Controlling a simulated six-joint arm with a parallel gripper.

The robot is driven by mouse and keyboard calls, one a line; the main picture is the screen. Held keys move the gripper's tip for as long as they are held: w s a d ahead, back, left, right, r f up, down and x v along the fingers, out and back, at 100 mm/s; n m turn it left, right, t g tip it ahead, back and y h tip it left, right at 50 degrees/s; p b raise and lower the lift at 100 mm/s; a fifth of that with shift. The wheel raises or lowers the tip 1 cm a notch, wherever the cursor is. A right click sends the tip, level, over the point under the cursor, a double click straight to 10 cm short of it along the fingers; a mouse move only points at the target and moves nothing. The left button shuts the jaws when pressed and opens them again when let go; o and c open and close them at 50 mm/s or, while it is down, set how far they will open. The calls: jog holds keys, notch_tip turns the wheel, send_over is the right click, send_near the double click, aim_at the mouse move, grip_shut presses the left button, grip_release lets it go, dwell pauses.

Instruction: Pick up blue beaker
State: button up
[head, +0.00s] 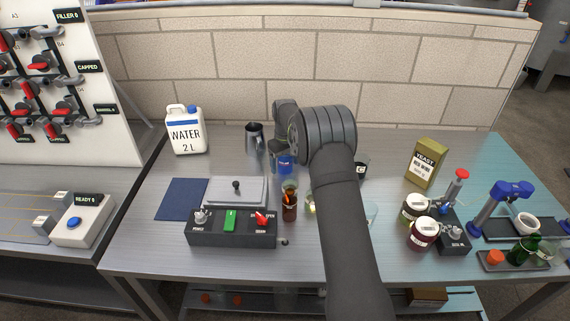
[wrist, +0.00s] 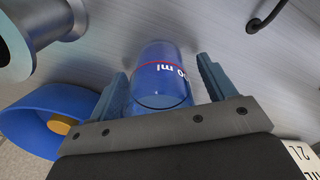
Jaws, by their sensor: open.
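The blue beaker (wrist: 158,78) stands between the two fingers of my open gripper (wrist: 163,82) in the wrist view. It is clear blue, with a red line and white lettering on its side. A finger is on either side of it, and I cannot tell whether either touches it. In the head view the blue beaker (head: 286,164) shows in part on the bench toward the wall, left of my arm. My wrist and arm hide much of that spot, and the fingertips are hard to make out there.
A water jug (head: 185,130) and a metal pitcher (head: 254,136) stand to the left. Nearer are a brown jar (head: 290,205) and a switch box (head: 231,229). A yeast box (head: 426,162) and jars (head: 424,233) stand right. A blue round part (wrist: 45,118) shows in the wrist view.

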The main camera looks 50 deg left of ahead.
jog(key=shift+f, duration=0.45)
jog(key=c, duration=1.1)
jog(key=shift+o, duration=0.2)
jog(key=shift+r, duration=0.1)
